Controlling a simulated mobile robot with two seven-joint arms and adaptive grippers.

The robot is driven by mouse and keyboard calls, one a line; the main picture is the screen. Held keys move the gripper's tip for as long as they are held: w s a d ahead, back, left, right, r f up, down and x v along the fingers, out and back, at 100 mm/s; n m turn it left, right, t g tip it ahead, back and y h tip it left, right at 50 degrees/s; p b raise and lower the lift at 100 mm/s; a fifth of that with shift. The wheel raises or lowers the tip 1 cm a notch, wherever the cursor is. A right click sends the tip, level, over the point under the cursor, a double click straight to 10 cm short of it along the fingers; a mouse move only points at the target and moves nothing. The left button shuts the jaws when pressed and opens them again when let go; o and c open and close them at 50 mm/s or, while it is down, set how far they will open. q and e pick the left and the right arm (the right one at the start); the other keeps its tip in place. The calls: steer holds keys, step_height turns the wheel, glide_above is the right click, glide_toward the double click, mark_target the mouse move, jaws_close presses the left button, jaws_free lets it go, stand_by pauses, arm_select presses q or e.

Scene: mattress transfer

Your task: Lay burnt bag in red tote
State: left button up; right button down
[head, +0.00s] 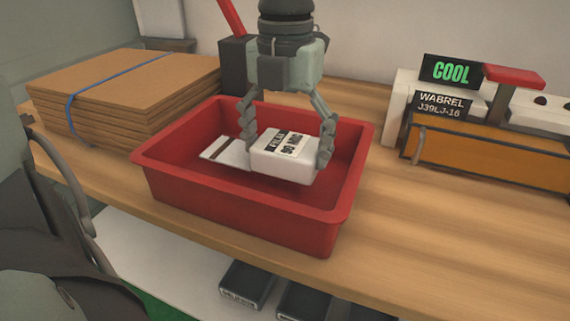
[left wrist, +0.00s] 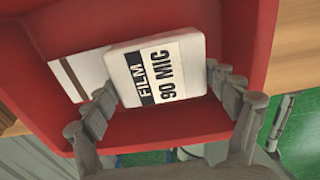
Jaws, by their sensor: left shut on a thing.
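The red tote (head: 240,217) stands on the wooden bench; its near wall also shows in the left wrist view (left wrist: 165,131). My left gripper (head: 287,150) reaches down into the tote and is shut on a white block (head: 277,168) with rounded edges, labelled "FILM 90 MIC" in the left wrist view (left wrist: 130,66). A flat whitish bag with a brown stripe (head: 226,151) lies on the tote floor beside the block; it is partly hidden behind the block in the left wrist view (left wrist: 80,75). Whether the block touches the floor I cannot tell. My right gripper is out of view.
A strapped cardboard stack (head: 125,85) stands left of the tote. A dark holder (head: 236,66) with a red item is behind it. A sealing machine (head: 480,150) with an orange front and a "COOL" display (head: 451,71) is at right. Bare bench (head: 430,225) lies between.

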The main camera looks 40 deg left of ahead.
mark_target(285, 170)
arm_select(q)
step_height(285, 170, down, 4)
steer(key=shift+r, duration=0.2)
steer(key=shift+f, duration=0.1)
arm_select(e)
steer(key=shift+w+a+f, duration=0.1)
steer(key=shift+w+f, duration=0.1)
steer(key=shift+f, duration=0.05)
arm_select(q)
steer(key=shift+f, duration=0.1)
steer(key=shift+f, duration=0.1)
steer(key=o, duration=1.1)
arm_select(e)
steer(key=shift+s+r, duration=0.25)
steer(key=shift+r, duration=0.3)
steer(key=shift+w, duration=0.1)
